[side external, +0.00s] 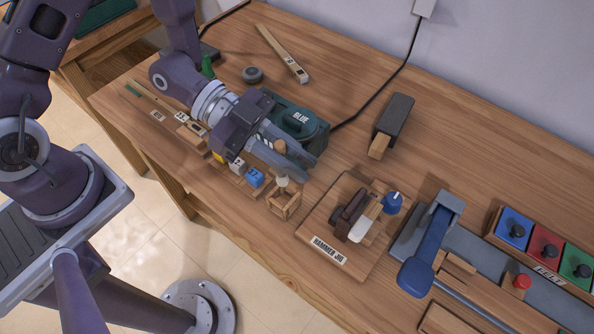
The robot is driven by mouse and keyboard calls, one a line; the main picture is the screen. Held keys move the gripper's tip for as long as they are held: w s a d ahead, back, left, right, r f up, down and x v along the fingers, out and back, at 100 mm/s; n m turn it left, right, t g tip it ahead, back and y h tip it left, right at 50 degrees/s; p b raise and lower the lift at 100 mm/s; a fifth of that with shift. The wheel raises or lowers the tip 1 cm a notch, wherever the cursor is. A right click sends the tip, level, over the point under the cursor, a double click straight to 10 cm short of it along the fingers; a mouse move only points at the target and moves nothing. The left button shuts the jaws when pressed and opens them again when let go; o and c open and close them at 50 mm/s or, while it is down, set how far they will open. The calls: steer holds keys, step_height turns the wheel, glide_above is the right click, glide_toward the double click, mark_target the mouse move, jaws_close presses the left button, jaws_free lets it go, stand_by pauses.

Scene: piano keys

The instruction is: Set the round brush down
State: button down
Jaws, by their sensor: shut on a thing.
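My gripper (298,168) is over the left-middle part of the bench, its fingers pointing right and down. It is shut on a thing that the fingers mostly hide. A tan rounded wooden piece (279,146) shows between the fingers and seems to be part of the round brush. A small pale round tip (283,181) shows just below the fingers, above a small wooden stand (286,204). I cannot tell whether this tip belongs to the brush, or whether it touches the stand.
Small blocks, one blue (256,178), sit in front. The hammer jig (335,240) is to the right, with a dark-and-wood block (392,122) behind it. Bare bench (340,70) lies at the back.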

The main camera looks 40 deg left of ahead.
step_height(320, 180, up, 5)
steer(key=w+a+n+t+y, duration=0.15)
steer(key=w+a, duration=0.25)
steer(key=w, duration=1.2)
steer(key=w+a+n+t, duration=0.3)
steer(key=w+a, duration=0.2)
steer(key=w, duration=1.1)
steer(key=f, duration=1.4)
steer(key=shift+w+f, duration=0.35)
steer(key=shift+w, duration=0.05)
steer(key=shift+f, duration=0.1)
steer(key=c, duration=1.3)
jaws_free()
steer(key=shift+c, duration=0.2)
